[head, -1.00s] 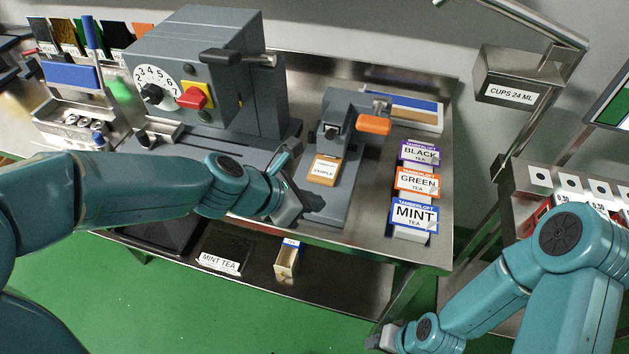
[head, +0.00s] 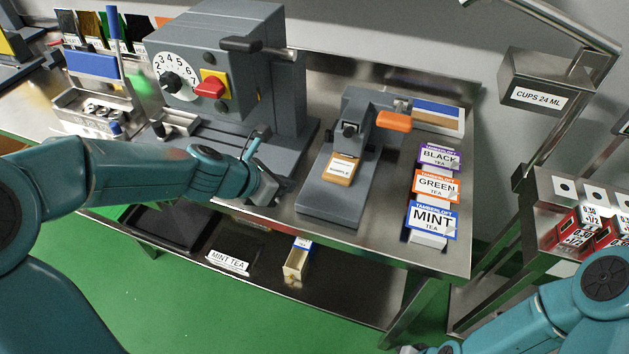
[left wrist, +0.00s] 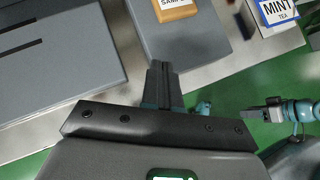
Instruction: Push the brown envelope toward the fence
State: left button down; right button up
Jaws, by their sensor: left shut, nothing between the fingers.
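The brown envelope (head: 340,168), with a white SAMPLE label, lies flat on the grey base of a small press (head: 327,205). Its near part also shows at the top of the left wrist view (left wrist: 176,8). I cannot tell for sure which part is the fence; the press's upright (head: 351,131) stands just behind the envelope. My left gripper (head: 279,192) is shut and empty, left of the press base and apart from the envelope. Its fingertips (left wrist: 162,66) show below the envelope in the wrist view. My right gripper (left wrist: 268,114) is far right; its jaws are unclear.
The press's orange handle (head: 394,120) juts right above the envelope. A large grey machine (head: 221,75) stands left. Boxes of black (head: 438,157), green (head: 436,186) and mint tea (head: 431,219) stand right. Bare steel tabletop (head: 385,225) lies between press and boxes.

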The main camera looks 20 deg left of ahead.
aim_at(324, 179)
pick_arm(q)
jog(key=b+x, duration=0.2)
jog(key=x, duration=0.4)
jog(key=shift+f, duration=0.3)
jog(key=w+d+p, duration=0.1)
jog(key=w+r, duration=0.1)
jog(key=shift+w+d+p, duration=0.35)
jog(key=shift+w+p, duration=0.05)
jog(key=shift+w+d+f, duration=0.15)
jog(key=shift+w, duration=0.15)
jog(key=shift+s, duration=0.1)
pick_arm(e)
jog(key=shift+f, duration=0.5)
jog(key=shift+w, duration=0.15)
